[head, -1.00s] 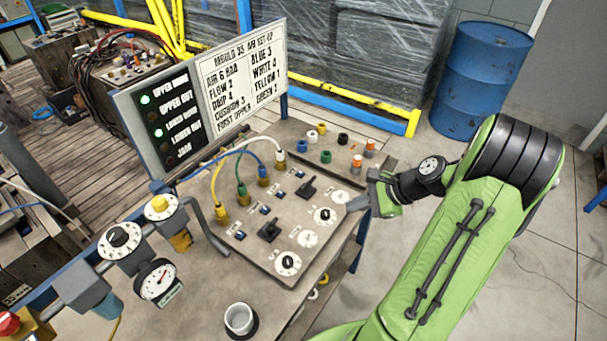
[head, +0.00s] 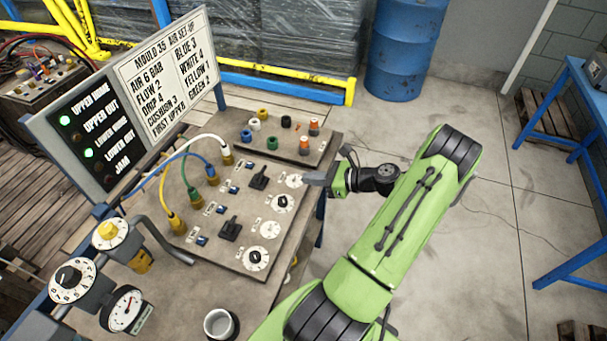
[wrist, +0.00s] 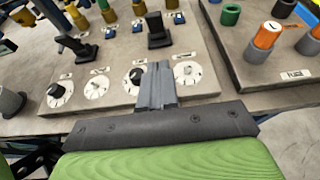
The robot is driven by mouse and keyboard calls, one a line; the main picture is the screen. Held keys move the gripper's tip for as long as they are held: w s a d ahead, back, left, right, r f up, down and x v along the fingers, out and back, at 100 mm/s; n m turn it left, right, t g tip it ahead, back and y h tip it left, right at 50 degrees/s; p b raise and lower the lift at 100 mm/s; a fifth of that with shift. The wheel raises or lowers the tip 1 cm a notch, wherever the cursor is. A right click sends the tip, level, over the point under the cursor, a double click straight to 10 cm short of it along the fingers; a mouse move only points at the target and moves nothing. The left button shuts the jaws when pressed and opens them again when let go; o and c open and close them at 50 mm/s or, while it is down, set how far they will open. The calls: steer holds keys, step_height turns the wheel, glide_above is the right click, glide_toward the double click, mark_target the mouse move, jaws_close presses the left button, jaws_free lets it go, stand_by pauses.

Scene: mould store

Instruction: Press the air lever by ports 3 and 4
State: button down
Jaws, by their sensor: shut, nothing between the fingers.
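Two black levers stand up from the sloped grey panel (head: 190,258). The upper lever (head: 259,178) is nearest the blue hose's fitting (head: 211,175) and the white hose's fitting (head: 227,155); in the wrist view this lever (wrist: 157,32) is just beyond the fingers. The other lever (head: 231,228) is lower, by the yellow and green hoses, and also shows in the wrist view (wrist: 74,46). Port numbers are too small to read. My gripper (head: 313,179) is shut and empty at the panel's right edge, beside the top dial (head: 294,181), apart from both levers. It also shows in the wrist view (wrist: 156,70).
Dials line the panel's right side. A block with coloured caps and orange plugs (head: 304,147) stands behind. A sign board (head: 165,75) with two green lamps lit is at the left. A white cup (head: 221,325) is at the front. Floor on the right is mostly clear.

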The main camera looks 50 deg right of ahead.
glide_toward(261, 175)
steer(key=w+f, duration=0.1)
steer(key=f, duration=0.1)
steer(key=w+d+f, duration=0.1)
steer(key=shift+w+f, duration=0.3)
steer(key=shift+f, duration=0.05)
steer(key=shift+w+a+r, duration=0.25)
steer(key=shift+w+r, duration=0.1)
steer(key=shift+w, duration=0.35)
steer(key=shift+w+a+r, duration=0.2)
steer(key=shift+w+r, duration=0.2)
steer(key=shift+w, duration=0.3)
